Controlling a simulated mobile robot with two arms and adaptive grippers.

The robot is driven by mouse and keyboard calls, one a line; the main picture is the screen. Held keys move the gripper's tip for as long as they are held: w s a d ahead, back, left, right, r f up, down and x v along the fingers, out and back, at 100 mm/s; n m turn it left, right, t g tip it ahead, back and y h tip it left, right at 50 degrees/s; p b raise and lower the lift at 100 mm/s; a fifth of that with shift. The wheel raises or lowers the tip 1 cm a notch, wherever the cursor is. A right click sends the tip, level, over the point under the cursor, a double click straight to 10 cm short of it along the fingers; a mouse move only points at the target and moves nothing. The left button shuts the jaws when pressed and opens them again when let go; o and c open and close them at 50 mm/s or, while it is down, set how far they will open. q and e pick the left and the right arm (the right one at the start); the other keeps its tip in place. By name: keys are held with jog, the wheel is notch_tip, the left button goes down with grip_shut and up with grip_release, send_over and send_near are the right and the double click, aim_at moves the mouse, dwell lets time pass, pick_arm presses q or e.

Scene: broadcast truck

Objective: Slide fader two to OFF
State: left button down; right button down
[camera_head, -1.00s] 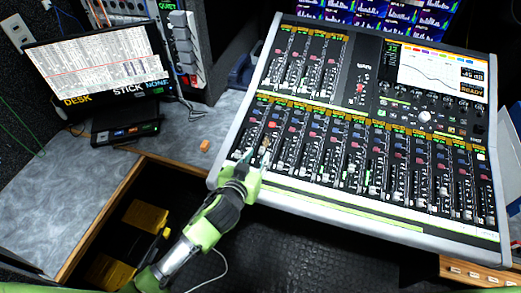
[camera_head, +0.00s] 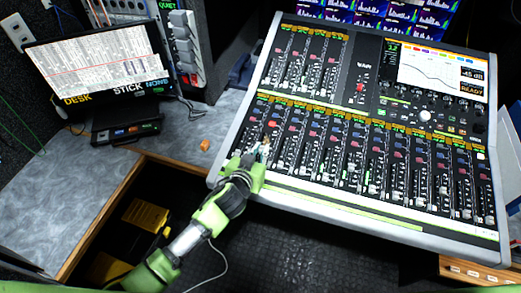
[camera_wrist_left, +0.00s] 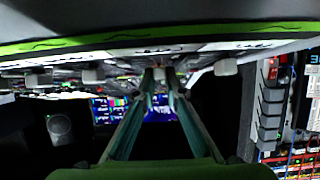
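The mixing console (camera_head: 233,137) has a lower row of channel strips with small fader caps. My left gripper (camera_head: 259,152) reaches the lower left part of that row, at what looks like the second strip from the left. In the left wrist view the console appears upside down along the top, and my two green fingers converge there. The fingertips (camera_wrist_left: 159,80) are close together with a pale fader cap (camera_wrist_left: 158,73) between them, apparently touching both sides. Neighbouring caps stand clear on either side (camera_wrist_left: 225,67) (camera_wrist_left: 92,76). The strip's OFF mark cannot be read. My right gripper is not in view.
A monitor (camera_head: 92,70) stands on the grey desk (camera_head: 50,200) at the left, with a small orange block (camera_head: 205,145) near the console. A rack (camera_head: 182,50) stands behind. An open drawer or recess with yellow-black items (camera_head: 145,213) lies below my left arm.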

pick_arm(q)
jog(key=s, duration=0.2)
jog(key=s+a, duration=0.1)
jog(key=shift+s+f+p, duration=0.3)
jog(key=shift+s+f, duration=0.05)
jog(key=shift+s, duration=0.05)
jog(key=shift+f, duration=0.15)
jog(key=c, duration=2.1)
grip_release()
jog(key=shift+a, duration=0.1)
jog(key=shift+s, duration=0.1)
jog(key=shift+w+r, duration=0.2)
jog(key=shift+r, duration=0.05)
